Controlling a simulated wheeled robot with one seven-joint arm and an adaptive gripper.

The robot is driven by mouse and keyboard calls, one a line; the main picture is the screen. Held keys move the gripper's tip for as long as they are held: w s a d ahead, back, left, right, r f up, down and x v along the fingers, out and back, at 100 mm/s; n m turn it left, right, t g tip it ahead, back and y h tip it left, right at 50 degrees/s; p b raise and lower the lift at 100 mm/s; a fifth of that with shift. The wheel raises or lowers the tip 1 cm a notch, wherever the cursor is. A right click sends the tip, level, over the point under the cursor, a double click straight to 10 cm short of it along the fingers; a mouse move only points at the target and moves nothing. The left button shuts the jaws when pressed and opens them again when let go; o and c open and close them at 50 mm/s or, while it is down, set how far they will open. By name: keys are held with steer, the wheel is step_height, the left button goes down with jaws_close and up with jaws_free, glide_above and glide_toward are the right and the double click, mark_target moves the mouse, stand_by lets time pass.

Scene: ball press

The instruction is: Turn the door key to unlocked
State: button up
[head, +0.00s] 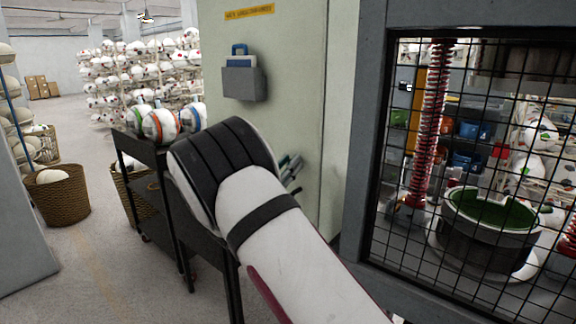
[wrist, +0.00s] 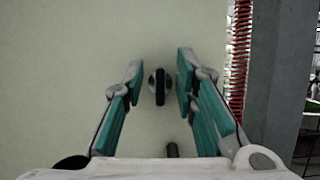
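My gripper (wrist: 160,74) is open, with one teal-padded finger on each side of the key and a visible gap to both. I cannot tell how far the fingertips are from the panel. In the head view my gripper (head: 290,172) shows only in part beside the pale cabinet (head: 300,70), mostly hidden behind my arm. The key is hidden there.
A dark cart (head: 180,215) with several balls stands left of my arm. A holder (head: 240,82) hangs on the cabinet. At right is a grey-framed mesh guard (head: 366,130) with a red spring (head: 432,120) behind it. A short dark peg (wrist: 172,150) shows below the key.

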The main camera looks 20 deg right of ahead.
jaws_close()
steer(key=shift+n, duration=0.3)
steer(key=shift+w+a+f+n+t+y+p, duration=0.1)
steer(key=shift+n+t+y+p, duration=0.25)
steer(key=shift+n+y+p, duration=2.2)
steer(key=shift+f+n+t+y+b, duration=0.1)
steer(key=shift+n+t+y, duration=0.35)
steer(key=shift+n, duration=4.25)
steer(key=shift+w+a+f+n+t+y+p, duration=0.1)
steer(key=shift+n+t+y+p, duration=0.2)
steer(key=shift+n+y+p, duration=2.25)
steer(key=n+h+b, duration=0.2)
steer(key=shift+h+b, duration=0.25)
steer(key=shift+b, duration=0.05)
